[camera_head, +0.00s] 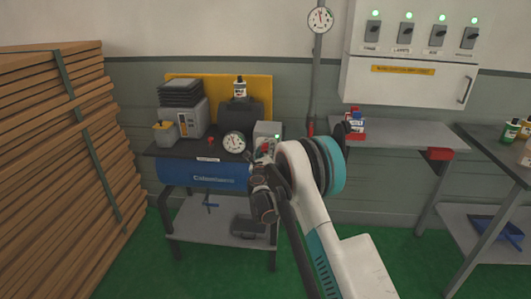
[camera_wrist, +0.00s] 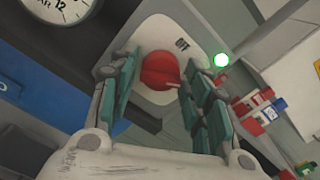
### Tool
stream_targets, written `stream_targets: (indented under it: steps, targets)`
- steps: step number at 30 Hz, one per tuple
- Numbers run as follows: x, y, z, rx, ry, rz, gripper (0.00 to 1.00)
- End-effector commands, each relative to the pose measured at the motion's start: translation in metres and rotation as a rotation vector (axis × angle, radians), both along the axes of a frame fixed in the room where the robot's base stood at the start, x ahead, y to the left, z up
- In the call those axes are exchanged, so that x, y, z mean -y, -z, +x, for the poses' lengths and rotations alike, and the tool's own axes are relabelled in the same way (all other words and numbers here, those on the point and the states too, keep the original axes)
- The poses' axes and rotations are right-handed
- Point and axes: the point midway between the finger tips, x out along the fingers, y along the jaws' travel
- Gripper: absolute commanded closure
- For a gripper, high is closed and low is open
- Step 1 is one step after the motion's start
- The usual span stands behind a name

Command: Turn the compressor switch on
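The compressor switch is a red round knob (camera_wrist: 160,70) on a pale grey box (camera_wrist: 196,38). In the head view the grey switch box (camera_head: 268,129) stands at the right end of the blue compressor (camera_head: 190,173), partly hidden by my arm. My gripper (camera_wrist: 158,84) is open, its teal fingers on either side of the knob with narrow gaps. I cannot tell whether a finger touches it. My gripper is also at the switch in the head view (camera_head: 264,152).
A pressure gauge (camera_head: 233,143) stands just left of the switch. A wall panel (camera_head: 410,75) with several lit switches is at upper right. Stacked wooden boards (camera_head: 55,170) fill the left. Green floor is clear in front.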

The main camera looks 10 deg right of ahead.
Motion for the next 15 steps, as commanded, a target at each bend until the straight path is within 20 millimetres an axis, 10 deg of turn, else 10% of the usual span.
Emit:
stream_targets:
  steps: [15]
  targets:
    - [-0.005,0.000,-0.013,0.000,-0.001,-0.001,0.45]
